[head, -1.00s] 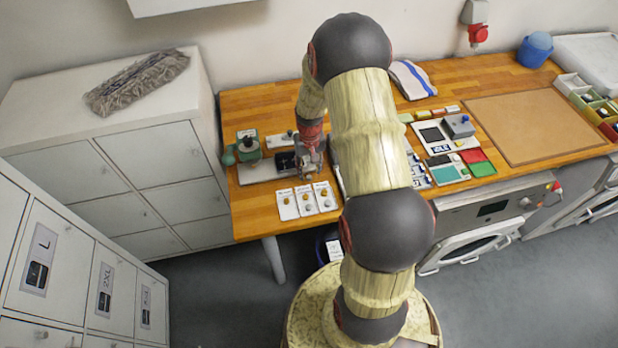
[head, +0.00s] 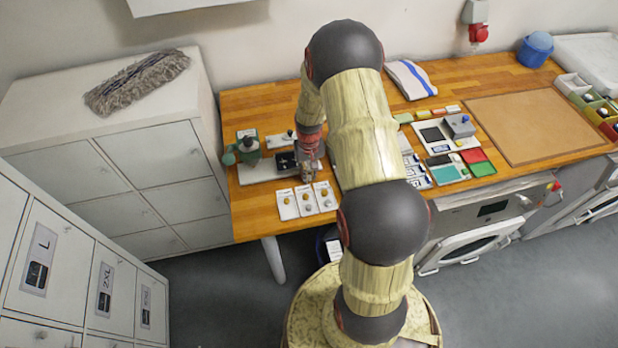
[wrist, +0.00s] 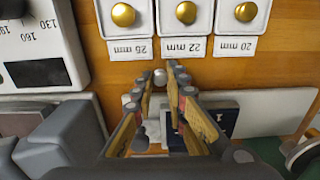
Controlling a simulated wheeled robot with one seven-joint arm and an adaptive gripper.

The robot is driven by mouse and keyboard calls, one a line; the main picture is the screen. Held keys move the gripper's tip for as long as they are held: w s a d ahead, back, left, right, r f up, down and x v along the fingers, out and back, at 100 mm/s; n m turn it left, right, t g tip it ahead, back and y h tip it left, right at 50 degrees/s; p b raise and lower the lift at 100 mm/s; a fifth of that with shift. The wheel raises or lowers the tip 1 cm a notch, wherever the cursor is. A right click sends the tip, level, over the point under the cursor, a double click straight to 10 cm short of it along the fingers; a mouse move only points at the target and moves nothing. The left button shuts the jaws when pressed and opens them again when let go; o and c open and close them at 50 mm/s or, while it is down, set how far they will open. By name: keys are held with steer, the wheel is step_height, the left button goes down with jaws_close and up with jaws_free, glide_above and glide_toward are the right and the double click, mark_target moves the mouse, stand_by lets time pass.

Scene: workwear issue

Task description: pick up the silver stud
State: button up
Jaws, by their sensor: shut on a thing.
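The silver stud (wrist: 160,77) shows in the wrist view as a small, round, shiny piece between the tips of my gripper (wrist: 160,80). My gripper is shut on it, and the fingers hide part of what lies below. In the head view my gripper (head: 309,177) is over the left part of the wooden bench, just behind the row of white cards; the stud in it is too small to make out there.
White cards marked 25 mm (wrist: 127,47), 22 mm (wrist: 185,47) and 20 mm (wrist: 238,46) carry gold studs. A green press (head: 246,150) stands left of my gripper. A brown mat (head: 535,125) lies clear at the right.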

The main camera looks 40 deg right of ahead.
steer(key=shift+r, duration=0.15)
steer(key=shift+r, duration=0.25)
step_height(320, 180, up, 2)
steer(key=shift+r, duration=0.1)
steer(key=s+d+r, duration=0.1)
steer(key=s+r, duration=0.9)
steer(key=s, duration=0.4)
